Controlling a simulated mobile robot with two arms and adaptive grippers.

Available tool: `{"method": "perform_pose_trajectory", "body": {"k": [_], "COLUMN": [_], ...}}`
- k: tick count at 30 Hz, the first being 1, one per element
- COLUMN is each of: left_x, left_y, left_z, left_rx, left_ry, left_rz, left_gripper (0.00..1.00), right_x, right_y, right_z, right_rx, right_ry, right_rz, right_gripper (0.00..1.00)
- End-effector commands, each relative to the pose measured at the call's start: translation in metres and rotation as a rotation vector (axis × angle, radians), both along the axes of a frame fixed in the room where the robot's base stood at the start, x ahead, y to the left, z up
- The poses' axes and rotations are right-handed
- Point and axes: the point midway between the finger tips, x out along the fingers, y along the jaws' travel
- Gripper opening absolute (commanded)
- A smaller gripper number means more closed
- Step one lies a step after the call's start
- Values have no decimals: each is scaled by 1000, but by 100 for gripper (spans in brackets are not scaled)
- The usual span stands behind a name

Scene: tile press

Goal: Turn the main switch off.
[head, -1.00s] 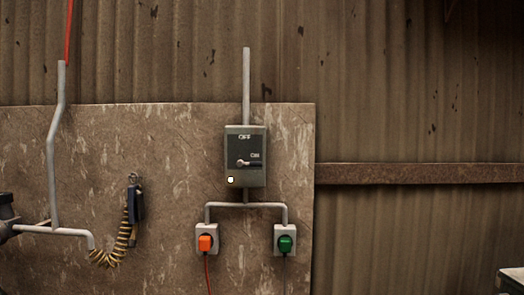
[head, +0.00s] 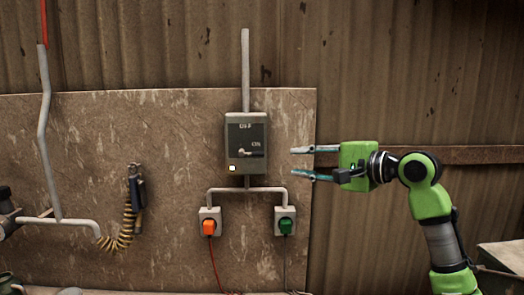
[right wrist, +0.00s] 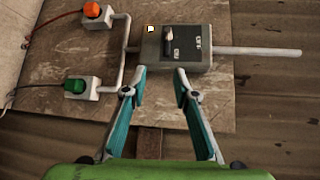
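The main switch is a grey box (head: 232,134) on the wall board, with OFF marked at the top and ON at the right. Its small lever (head: 250,152) lies sideways, pointing toward the ON mark. A pale lamp (head: 232,168) glows at the lower left of the box. My right gripper (head: 301,162) is open and empty, to the right of the box and apart from it. In the right wrist view the box (right wrist: 196,62) and lever (right wrist: 168,46) appear beyond the spread fingers (right wrist: 160,72). My left gripper is not in view.
Below the box are an orange plug (head: 209,228) and a green plug (head: 286,226) in sockets, joined by grey conduit (head: 247,189). A coiled yellow hose (head: 122,235) hangs at the left. The board in front of the switch is clear.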

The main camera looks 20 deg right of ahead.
Motion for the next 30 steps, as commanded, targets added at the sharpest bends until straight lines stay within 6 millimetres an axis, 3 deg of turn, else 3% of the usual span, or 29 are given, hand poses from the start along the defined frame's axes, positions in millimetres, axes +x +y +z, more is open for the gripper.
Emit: {"method": "perform_pose_trajectory", "body": {"k": [2, 6, 21, 30], "left_x": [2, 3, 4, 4], "left_y": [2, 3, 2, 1], "left_z": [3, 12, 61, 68], "left_rx": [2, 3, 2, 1], "left_ry": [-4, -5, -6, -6], "left_rz": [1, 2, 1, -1], "left_gripper": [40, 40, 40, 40], "right_x": [-1, 11, 97, 116], "right_y": [0, 7, 56, 66], "right_z": [12, 15, 1, -6], "right_rx": [23, 33, 28, 27], "right_ry": [-4, -3, -3, -5], "right_rz": [3, 6, 4, 3], "right_gripper": [27, 27, 27, 27]}}
